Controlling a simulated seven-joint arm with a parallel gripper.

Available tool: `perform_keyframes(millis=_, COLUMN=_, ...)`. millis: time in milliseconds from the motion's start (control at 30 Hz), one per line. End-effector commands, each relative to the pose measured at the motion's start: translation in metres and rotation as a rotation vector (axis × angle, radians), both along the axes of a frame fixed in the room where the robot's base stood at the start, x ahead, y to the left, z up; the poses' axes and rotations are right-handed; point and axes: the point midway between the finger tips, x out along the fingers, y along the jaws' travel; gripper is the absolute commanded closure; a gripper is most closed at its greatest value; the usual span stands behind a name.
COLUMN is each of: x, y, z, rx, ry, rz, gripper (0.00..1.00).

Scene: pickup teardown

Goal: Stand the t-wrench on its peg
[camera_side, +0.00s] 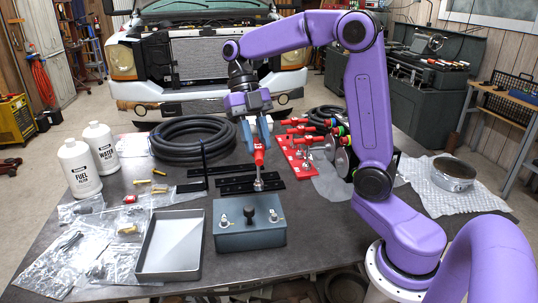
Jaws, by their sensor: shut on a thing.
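My gripper (258,141) is at the middle of the table, fingers pointing down. It is shut on the red handle of the t-wrench (259,159). The wrench hangs roughly upright, with its silver socket end low, just behind the blue-grey box (250,237). I cannot tell whether that end touches anything. A red rack (289,158) stands to the right of the wrench, with several red-handled tools (300,130) on it. I cannot clearly make out which peg is free.
Black slotted bars (235,185) lie behind the box. An empty grey tray (170,245) is left of it. A coiled black hose (190,138) lies behind, and white bottles (80,168) stand at far left. A metal ring (453,173) sits at right on bubble wrap.

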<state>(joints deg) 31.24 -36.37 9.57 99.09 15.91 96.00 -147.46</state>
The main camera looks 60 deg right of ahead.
Motion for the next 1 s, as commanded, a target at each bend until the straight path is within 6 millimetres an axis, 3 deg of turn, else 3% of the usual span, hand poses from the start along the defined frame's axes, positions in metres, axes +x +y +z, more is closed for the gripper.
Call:
perform_keyframes(millis=200, x=0.056, y=-0.046, z=-0.01, rx=0.004, ry=0.0, rz=-0.623, gripper=1.0)
perform_keyframes(millis=500, x=0.11, y=-0.111, z=-0.02, rx=0.007, ry=-0.003, rz=-1.39, gripper=1.0)
perform_keyframes(millis=800, x=0.144, y=-0.175, z=-0.027, rx=0.008, ry=-0.004, rz=-2.023, gripper=1.0)
perform_keyframes(millis=1000, x=0.158, y=-0.211, z=-0.03, rx=0.007, ry=-0.008, rz=-2.352, gripper=1.0)
